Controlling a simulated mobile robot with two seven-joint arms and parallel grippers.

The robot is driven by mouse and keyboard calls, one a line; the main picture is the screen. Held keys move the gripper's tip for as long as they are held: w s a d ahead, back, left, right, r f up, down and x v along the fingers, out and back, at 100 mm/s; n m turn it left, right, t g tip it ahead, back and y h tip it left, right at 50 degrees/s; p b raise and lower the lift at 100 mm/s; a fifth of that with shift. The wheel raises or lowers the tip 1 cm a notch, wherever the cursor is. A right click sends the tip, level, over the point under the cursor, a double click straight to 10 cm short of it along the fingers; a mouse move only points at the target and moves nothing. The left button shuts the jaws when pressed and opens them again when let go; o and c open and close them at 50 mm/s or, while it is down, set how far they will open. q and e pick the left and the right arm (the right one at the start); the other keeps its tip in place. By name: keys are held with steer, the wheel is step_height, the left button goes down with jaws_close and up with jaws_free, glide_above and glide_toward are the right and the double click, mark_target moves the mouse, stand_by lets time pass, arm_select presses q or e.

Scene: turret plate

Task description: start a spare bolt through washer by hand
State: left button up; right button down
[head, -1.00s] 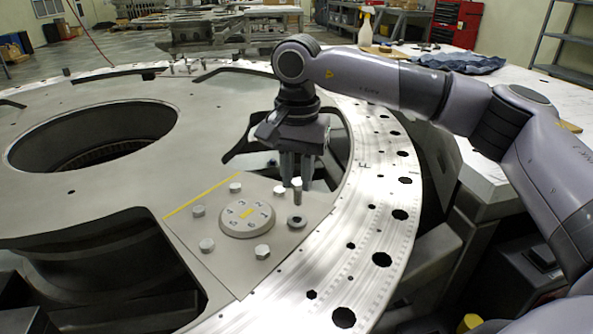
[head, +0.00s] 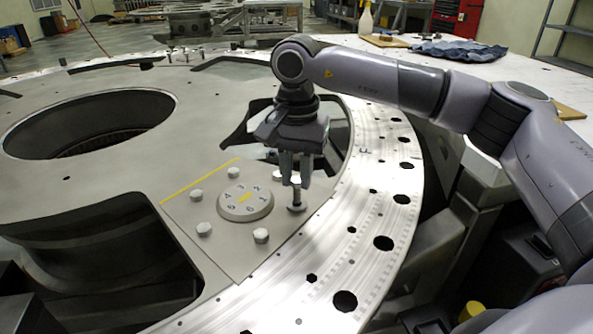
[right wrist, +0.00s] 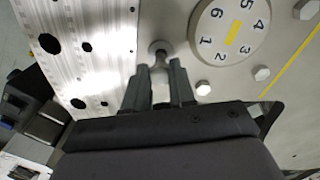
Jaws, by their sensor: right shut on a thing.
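My right gripper (head: 294,182) is shut on a spare bolt (head: 296,195) and holds it upright, shank down. The bolt's lower end is at the washer (head: 296,208) on the turret plate (head: 210,260). Whether the tip is inside the hole or only over it, I cannot tell. In the right wrist view the gripper (right wrist: 160,72) points at the round washer (right wrist: 158,46), with the bolt (right wrist: 161,62) between the fingers. My left gripper is not in view.
A round numbered disc (head: 246,202) with a yellow mark stands left of the washer, ringed by several hex bolt heads (head: 261,236). A yellow line (head: 200,181) crosses the plate. The holed bright ring (head: 365,240) lies to the right. Large openings (head: 95,122) break the plate.

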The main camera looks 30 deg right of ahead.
steer(key=shift+f, duration=0.25)
stand_by(0.7)
steer(key=shift+f, duration=0.15)
stand_by(0.6)
steer(key=shift+f, duration=0.15)
stand_by(1.1)
steer(key=shift+f+m, duration=0.1)
steer(key=shift+m, duration=1.6)
steer(key=shift+w+a+f+m+p, duration=0.1)
steer(key=shift+m+p, duration=0.35)
steer(key=shift+m, duration=2.45)
